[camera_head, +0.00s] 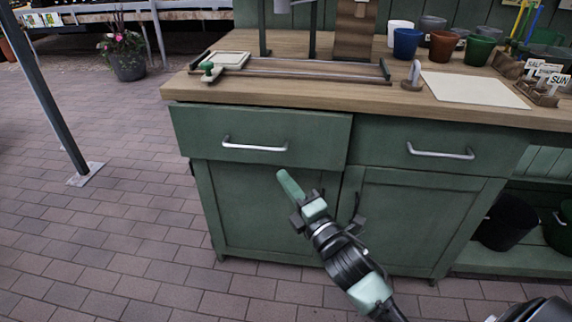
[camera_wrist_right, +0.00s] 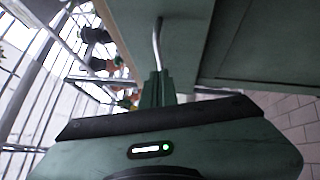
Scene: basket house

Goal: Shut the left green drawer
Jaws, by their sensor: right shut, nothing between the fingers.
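The left green drawer (camera_head: 310,135) is in the cabinet under the wooden worktop. Its front stands a little proud of the cabinet and the right drawer, so it looks slightly open. Its silver bar handle (camera_head: 255,147) is on the front and also shows in the wrist view (camera_wrist_right: 157,40). My right gripper (camera_head: 287,182) is shut and empty, its fingers pointing up toward the drawer's lower edge, just below and right of the handle. In the wrist view its closed fingers (camera_wrist_right: 157,90) point at the handle's end; I cannot tell whether they touch. My left gripper is not in view.
The right drawer (camera_head: 375,140) looks flush above a cabinet door (camera_head: 400,220). Pots (camera_head: 408,42) and a white sheet (camera_head: 472,88) are on the worktop (camera_head: 300,92). A black bucket (camera_head: 508,222) stands on the low shelf. The brick floor at left is mostly clear.

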